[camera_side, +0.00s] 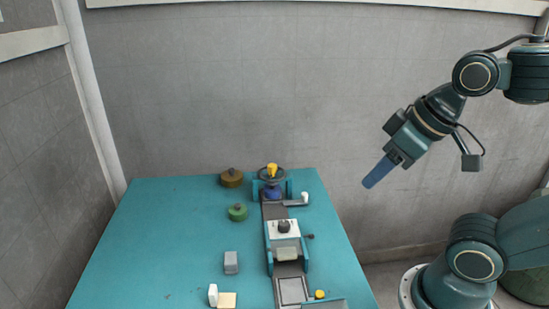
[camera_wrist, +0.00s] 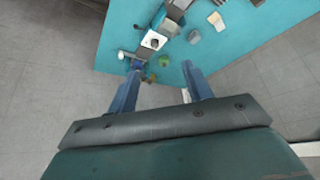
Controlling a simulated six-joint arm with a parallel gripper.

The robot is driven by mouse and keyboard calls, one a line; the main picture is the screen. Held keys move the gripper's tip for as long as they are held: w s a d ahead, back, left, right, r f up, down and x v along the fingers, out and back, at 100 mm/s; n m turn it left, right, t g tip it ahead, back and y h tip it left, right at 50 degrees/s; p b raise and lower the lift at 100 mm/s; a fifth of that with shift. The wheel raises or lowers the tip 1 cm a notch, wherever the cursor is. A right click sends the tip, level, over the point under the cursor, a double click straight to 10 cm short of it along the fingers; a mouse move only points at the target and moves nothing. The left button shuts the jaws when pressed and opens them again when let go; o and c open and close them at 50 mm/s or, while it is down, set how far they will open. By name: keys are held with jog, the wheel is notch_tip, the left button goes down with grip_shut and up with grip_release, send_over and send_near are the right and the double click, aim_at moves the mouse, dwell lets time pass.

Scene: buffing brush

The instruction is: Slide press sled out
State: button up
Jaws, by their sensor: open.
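A white sled-like plate with a dark knob (camera_side: 284,228) sits on a dark track (camera_side: 274,211) between teal side walls in the side view. It also shows near the top of the wrist view (camera_wrist: 153,41). I take it for the press sled, but cannot be sure. My gripper (camera_side: 374,177) is high to the right of the table, well apart from the track. In the wrist view its two blue fingers (camera_wrist: 162,67) are spread with nothing held between them.
On the teal table (camera_side: 170,235), left of the track, are a brown disc (camera_side: 231,178), a green disc (camera_side: 237,212), a grey block (camera_side: 231,263) and a white block (camera_side: 213,295) beside a cream pad (camera_side: 227,300). The table's left part is clear.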

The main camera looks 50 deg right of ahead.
jog(key=shift+c, duration=1)
jog(key=w+d+f+m+g, duration=0.15)
jog(key=w+d, duration=0.25)
jog(key=w, duration=0.4)
jog(key=w+d+m+g, duration=0.2)
jog(key=w+d, duration=0.2)
jog(key=w, duration=0.4)
jog(key=w+d+f+m+g, duration=0.2)
jog(key=w+d+f+m, duration=0.1)
jog(key=w+d+f, duration=0.8)
notch_tip(320, 180, down, 3)
jog(key=shift+d+m, duration=0.35)
jog(key=shift+w+f, duration=0.1)
